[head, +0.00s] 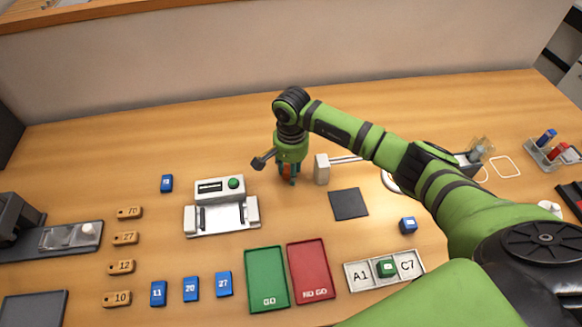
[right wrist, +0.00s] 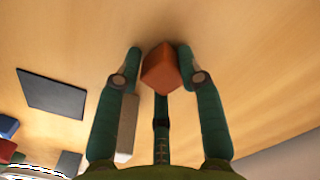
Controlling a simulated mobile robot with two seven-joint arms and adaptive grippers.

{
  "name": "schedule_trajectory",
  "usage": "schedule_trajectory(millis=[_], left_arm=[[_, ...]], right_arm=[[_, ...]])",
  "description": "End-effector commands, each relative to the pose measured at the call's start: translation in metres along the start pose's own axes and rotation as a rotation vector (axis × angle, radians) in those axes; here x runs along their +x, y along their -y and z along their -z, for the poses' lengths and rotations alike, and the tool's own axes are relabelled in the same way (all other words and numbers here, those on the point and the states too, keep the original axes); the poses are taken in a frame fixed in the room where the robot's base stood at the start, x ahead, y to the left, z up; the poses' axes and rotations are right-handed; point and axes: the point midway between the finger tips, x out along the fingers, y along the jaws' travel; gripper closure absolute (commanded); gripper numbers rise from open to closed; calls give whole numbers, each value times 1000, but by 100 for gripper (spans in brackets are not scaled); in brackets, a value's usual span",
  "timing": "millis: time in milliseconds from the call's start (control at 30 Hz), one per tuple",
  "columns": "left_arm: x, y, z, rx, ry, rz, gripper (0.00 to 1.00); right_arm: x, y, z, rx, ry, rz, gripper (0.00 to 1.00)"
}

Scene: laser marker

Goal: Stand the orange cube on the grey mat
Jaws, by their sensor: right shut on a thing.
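The orange cube (right wrist: 161,68) is between the fingers of my right gripper (right wrist: 160,65) in the right wrist view. The gripper is shut on it. I cannot tell whether the cube touches the table. The grey mat (head: 348,204) lies bare on the table, to the right of and nearer than the gripper. It also shows at the left in the right wrist view (right wrist: 52,93). My left gripper is not in view.
A blue cube (head: 408,225) sits right of the mat. Green (head: 266,303) and red (head: 309,292) trays lie in front. Table behind the gripper is clear.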

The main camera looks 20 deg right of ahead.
Motion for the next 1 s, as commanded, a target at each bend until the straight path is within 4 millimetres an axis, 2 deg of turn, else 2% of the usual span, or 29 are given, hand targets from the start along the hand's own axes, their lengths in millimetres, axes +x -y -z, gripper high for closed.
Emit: schedule_trajectory(millis=[200,233,267,300,600,733,767,867,1000], left_arm=[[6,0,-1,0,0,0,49],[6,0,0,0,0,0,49],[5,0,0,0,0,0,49],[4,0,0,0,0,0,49],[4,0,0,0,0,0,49],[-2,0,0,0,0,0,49],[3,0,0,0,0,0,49],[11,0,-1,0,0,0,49],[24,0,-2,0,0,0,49]], right_arm=[[5,0,0,0,0,-1,83],[4,0,0,0,0,-1,58],[3,0,0,0,0,-1,46],[3,0,0,0,0,-1,38],[3,0,0,0,0,-1,38],[-4,0,0,1,0,0,38],[-5,1,1,0,-2,3,38],[-21,0,2,-1,-5,4,38],[-52,0,2,-2,-7,4,38]])
